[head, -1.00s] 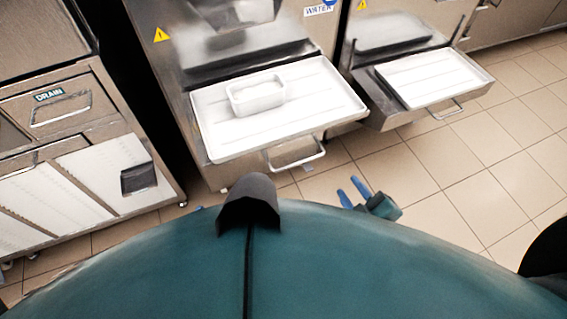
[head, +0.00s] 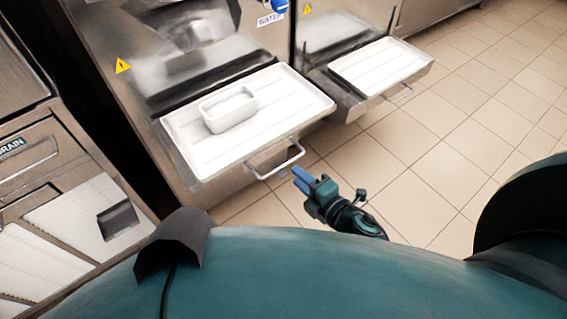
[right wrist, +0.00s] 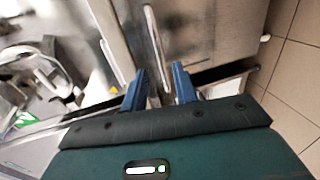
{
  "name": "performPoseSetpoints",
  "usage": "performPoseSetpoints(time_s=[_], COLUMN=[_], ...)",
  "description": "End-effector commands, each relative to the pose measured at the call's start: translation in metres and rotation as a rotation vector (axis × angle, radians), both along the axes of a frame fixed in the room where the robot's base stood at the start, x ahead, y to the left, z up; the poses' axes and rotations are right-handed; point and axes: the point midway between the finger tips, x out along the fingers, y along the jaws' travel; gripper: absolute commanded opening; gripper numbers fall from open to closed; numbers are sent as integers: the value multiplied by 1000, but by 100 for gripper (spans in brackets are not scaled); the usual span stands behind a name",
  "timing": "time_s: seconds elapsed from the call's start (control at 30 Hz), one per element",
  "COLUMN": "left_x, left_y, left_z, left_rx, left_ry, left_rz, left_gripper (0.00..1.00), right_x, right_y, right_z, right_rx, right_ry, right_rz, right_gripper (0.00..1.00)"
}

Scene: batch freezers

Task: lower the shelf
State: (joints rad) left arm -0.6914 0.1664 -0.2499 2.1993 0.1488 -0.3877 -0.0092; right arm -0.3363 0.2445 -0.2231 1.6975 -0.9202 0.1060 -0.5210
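The near freezer's shelf (head: 185,150) juts out flat, with a white tray surface and a metal handle (head: 281,166) on its front. A small white tub (head: 228,108) sits on it. My right gripper (head: 297,178) is just in front of and below the right end of the handle. In the right wrist view its two blue fingers (right wrist: 158,82) are apart. A thin metal bar (right wrist: 155,40), apparently the handle, lies ahead and lines up with the gap; I cannot tell whether it is between the fingertips. My left gripper is not in view.
A second freezer's shelf (head: 385,62) juts out at the right, with its own handle. A steel cabinet marked DRAIN (head: 30,150) stands at the left. The tiled floor (head: 430,150) on the right is clear.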

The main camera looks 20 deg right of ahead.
Motion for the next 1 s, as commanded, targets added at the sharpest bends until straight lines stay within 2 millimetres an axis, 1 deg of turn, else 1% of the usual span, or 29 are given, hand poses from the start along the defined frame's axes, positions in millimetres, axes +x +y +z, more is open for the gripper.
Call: performPoseSetpoints(time_s=[0.03, 0.2, 0.3, 0.4, 0.5, 0.77, 0.87, 1.0], left_x=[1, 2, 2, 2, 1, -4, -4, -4], left_y=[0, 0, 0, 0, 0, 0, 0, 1], left_z=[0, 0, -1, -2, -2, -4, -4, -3], left_rx=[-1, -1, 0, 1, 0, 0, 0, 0], left_ry=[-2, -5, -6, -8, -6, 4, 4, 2], left_rz=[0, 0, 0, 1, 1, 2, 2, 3], left_gripper=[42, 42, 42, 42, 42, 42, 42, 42], right_x=[12, 41, 53, 61, 65, 66, 66, 66], right_y=[4, 15, 20, 22, 24, 24, 24, 24], right_z=[-2, -9, -12, -14, -15, -15, -15, -15], right_rx=[1, 1, 3, 1, 1, 2, 2, 2], right_ry=[-3, -1, 1, 1, 1, 2, 2, 2], right_rz=[-1, -2, -2, -2, -2, -2, -2, -2], right_gripper=[29, 29, 29, 29, 29, 29, 22, 11])
